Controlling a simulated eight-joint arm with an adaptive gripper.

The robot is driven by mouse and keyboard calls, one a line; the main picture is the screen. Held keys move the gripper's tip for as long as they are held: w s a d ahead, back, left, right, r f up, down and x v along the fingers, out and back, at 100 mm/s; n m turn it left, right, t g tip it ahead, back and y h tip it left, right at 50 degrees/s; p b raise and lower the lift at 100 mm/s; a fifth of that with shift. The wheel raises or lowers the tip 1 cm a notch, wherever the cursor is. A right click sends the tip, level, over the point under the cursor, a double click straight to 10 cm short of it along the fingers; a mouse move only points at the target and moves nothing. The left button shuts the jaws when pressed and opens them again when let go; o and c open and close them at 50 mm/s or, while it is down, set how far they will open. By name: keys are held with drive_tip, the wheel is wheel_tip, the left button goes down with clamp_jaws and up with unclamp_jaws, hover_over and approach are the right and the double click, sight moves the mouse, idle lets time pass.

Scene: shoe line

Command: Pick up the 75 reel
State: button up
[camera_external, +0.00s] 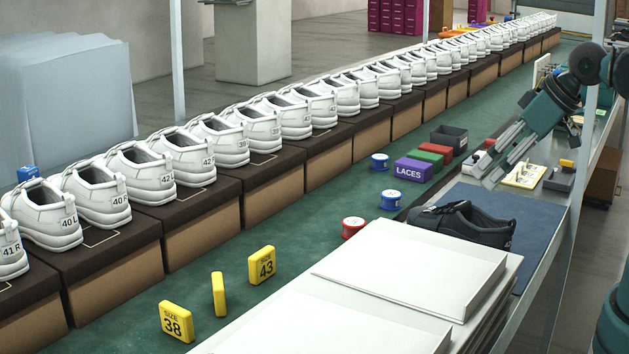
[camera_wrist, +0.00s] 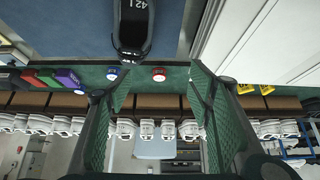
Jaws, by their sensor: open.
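Three small reels stand on the green belt in the external view. One is a red reel (camera_external: 353,228) beside the white trays, and two are blue reels, a nearer one (camera_external: 390,200) and a farther one (camera_external: 380,161). Their labels are too small to read, so I cannot tell which is 75. In the wrist view the red reel (camera_wrist: 158,74) lies between my finger lines, with a blue reel (camera_wrist: 112,73) to its left. My gripper (camera_external: 492,178) is open and empty, above the blue mat area and apart from the reels; its fingers also show in the wrist view (camera_wrist: 161,88).
A dark shoe (camera_external: 465,224) lies on the blue mat (camera_external: 535,205) close to the reels. White stacked trays (camera_external: 410,265) stand in front. A purple laces box (camera_external: 412,170) and yellow size tags (camera_external: 262,265) are on the belt. White shoes on boxes line the far side.

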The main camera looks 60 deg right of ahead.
drive_tip(key=shift+r, duration=0.1)
drive_tip(key=w+d+r+n+g+p, duration=0.1)
drive_tip(key=w+d+r+n, duration=0.2)
drive_tip(key=w, duration=0.5)
drive_tip(key=w+d+r+n+g+p, duration=0.1)
drive_tip(key=w+d+r+p, duration=0.1)
drive_tip(key=w+d+r, duration=0.4)
drive_tip(key=n+g+p, duration=0.5)
drive_tip(key=n+p, duration=0.2)
drive_tip(key=n, duration=0.5)
hover_over(381, 156)
drive_tip(key=f, duration=1.5)
drive_tip(key=a+f, duration=0.1)
drive_tip(key=f, duration=0.6)
drive_tip(key=shift+s+f, duration=0.15)
drive_tip(key=shift+f, duration=0.05)
drive_tip(key=shift+d+f, duration=0.3)
